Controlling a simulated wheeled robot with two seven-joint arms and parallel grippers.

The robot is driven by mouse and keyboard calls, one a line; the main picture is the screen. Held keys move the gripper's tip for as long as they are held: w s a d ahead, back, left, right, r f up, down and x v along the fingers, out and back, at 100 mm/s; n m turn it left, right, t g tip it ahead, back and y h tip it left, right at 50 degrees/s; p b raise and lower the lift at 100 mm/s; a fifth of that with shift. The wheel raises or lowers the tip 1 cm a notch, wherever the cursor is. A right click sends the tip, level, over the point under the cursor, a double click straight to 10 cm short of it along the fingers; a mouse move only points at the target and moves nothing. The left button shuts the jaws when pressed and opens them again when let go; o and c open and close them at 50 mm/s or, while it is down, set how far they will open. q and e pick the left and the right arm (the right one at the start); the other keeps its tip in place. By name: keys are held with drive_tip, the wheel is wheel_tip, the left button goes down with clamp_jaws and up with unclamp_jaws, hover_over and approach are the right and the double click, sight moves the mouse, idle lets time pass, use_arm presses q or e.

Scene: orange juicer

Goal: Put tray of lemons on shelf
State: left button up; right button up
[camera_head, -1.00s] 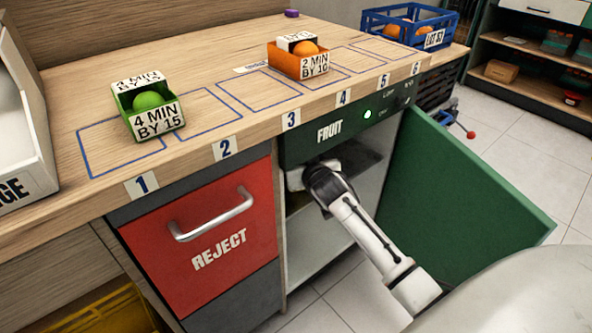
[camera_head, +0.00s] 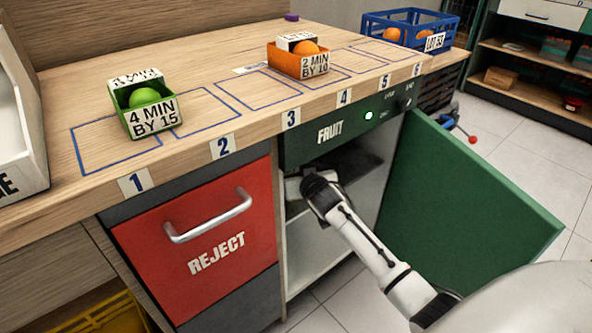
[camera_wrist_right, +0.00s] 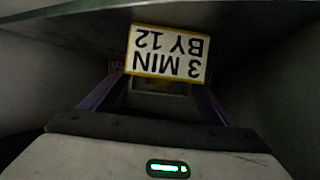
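A small tray (camera_wrist_right: 168,54) with a yellow-edged card reading "3 MIN BY 12" shows upside down and dim in the right wrist view. Its contents are too dark to make out. My right gripper (camera_wrist_right: 160,92) has one dark purple finger on each side of the tray's near end. The fingertips are dark and partly behind the card, so I cannot tell whether they press on the tray. In the head view my right arm reaches into the open cabinet (camera_head: 338,133) marked FRUIT, and its fingers are hidden inside. My left gripper is not in view.
The green door (camera_head: 465,205) stands open right of my arm. A dark shelf (camera_head: 350,165) shows inside the cabinet. A red REJECT drawer (camera_head: 200,250) is to the left. On the counter are a green tray (camera_head: 150,117), an orange tray (camera_head: 298,62) and a blue crate (camera_head: 410,28).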

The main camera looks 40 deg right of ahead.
drive_tip(key=shift+r, duration=0.25)
use_arm(q)
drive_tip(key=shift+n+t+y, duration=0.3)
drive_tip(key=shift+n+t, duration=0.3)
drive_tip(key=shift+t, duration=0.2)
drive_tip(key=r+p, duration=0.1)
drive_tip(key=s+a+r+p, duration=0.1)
drive_tip(key=p, duration=0.1)
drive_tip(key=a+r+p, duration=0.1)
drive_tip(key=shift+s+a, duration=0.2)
use_arm(e)
drive_tip(key=v, duration=1.2)
